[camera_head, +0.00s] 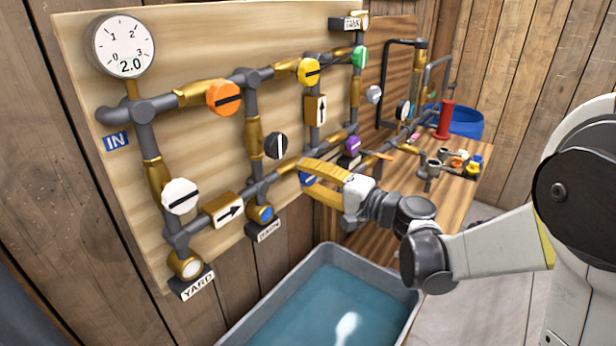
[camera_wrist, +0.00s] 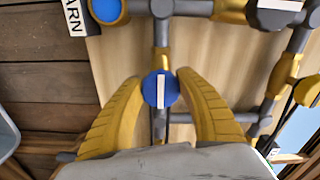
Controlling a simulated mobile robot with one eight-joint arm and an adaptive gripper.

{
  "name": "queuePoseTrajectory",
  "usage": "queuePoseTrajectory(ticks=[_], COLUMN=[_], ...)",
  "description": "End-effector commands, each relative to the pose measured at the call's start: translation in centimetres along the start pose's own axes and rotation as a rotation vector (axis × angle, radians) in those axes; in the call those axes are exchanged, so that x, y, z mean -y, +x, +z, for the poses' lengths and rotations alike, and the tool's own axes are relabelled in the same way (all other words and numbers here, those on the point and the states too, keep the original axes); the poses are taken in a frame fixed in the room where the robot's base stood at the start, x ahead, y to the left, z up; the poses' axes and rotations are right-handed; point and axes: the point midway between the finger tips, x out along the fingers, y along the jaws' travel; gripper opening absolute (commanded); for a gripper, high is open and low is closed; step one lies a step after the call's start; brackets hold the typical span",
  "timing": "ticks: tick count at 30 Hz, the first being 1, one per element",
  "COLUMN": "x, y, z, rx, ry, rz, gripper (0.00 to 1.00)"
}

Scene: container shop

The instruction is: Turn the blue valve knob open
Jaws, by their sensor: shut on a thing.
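The blue valve knob (camera_wrist: 160,82) is a round disc with a white bar, on a grey and brass pipe. In the wrist view its bar runs up and down, in line with the pipe above it. My gripper (camera_wrist: 158,90) has its two yellow fingers on either side of the knob, shut on it. In the head view my gripper (camera_head: 304,176) reaches to the pipe board from the right, and its fingers hide most of the blue knob.
Orange (camera_head: 224,98), yellow (camera_head: 308,72), white (camera_head: 180,196), black (camera_head: 276,145), green (camera_head: 359,57) and purple (camera_head: 353,146) knobs sit on the same board. A gauge (camera_head: 123,45) reads 2.0. A grey water tub (camera_head: 400,282) stands below. A wooden bench (camera_head: 447,193) holds fittings.

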Motion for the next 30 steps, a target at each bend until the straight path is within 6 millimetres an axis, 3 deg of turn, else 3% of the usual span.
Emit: queuePoseTrajectory(ticks=[12,13,15,25,30], x=[0.1,0.1,0.1,0.0,0.0], y=[0.0,0.0,0.0,-0.3,-2.6], z=[-0.1,-0.1,-0.1,-0.1,-0.2], rx=[-0.001,-0.001,-0.001,-0.001,-0.004], ry=[-0.005,-0.005,-0.005,-0.005,-0.005], rz=[-0.001,-0.001,-0.001,0.000,0.001], gripper=[0.12,0.51,0.66,0.66,0.66])
